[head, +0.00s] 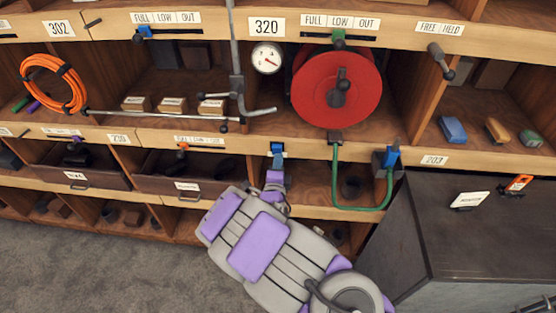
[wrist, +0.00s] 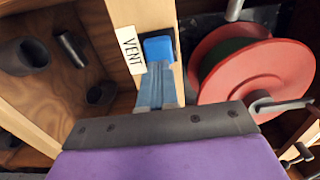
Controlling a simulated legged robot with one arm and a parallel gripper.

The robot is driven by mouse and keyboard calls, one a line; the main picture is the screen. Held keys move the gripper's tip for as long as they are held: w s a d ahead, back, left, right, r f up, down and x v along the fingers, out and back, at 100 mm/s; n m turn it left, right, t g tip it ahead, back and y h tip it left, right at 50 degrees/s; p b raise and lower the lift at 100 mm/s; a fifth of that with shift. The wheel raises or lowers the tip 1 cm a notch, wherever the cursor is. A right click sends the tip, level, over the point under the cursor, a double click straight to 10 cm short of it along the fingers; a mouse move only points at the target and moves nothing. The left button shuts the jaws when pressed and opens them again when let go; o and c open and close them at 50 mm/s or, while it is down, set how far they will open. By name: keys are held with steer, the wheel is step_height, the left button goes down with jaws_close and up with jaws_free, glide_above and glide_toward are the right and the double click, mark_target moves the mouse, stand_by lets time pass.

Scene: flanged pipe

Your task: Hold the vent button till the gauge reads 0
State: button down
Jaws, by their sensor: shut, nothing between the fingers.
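The blue vent button (head: 277,148) sits on the wooden shelf edge below the red reel. In the wrist view the blue button (wrist: 158,48) is beside a white VENT label (wrist: 130,47). My gripper (head: 276,164) is shut and empty, pointing up at the button. In the wrist view my gripper's tips (wrist: 157,68) meet the button's lower edge in the picture; I cannot tell how far the button is pressed. The round white gauge (head: 267,58) is on the upper shelf, left of the reel. Its needle points to the lower right; the numbers are too small to read.
The red reel (head: 337,88) stands above and right of my gripper. A green hose (head: 337,180) hangs below it to a blue-handled valve (head: 391,156). A grey bent metal rod (head: 238,88) hangs left of the reel. A dark cabinet (head: 470,230) stands at the right.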

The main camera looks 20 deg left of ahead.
steer(key=shift+x, duration=0.8)
